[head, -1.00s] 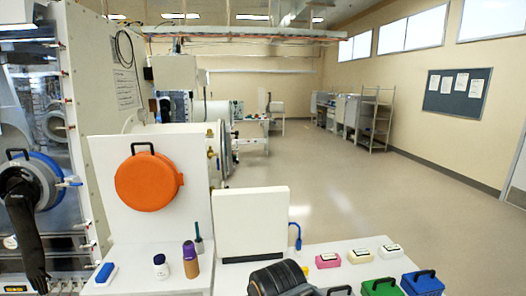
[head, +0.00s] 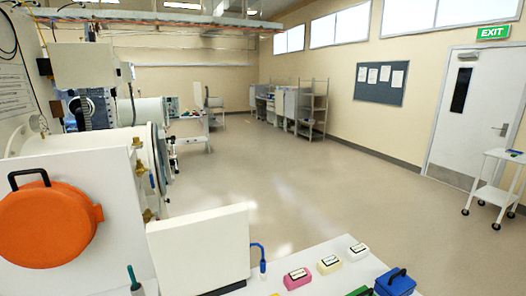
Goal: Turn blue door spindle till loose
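The blue door at the far left of the earlier head picture is outside the present head view, and its spindle does not show. An orange round door (head: 47,224) with a black handle is on a white panel at the left. A large metal cylinder (head: 135,165) with brass fittings stands behind that panel. My gripper is not in view.
A white bench (head: 325,268) at the bottom carries pink, cream and white blocks, a blue block with a handle (head: 395,283) and an upright white panel (head: 200,250). The floor (head: 290,170) beyond is open. A white trolley (head: 495,185) stands by the door (head: 470,110) at right.

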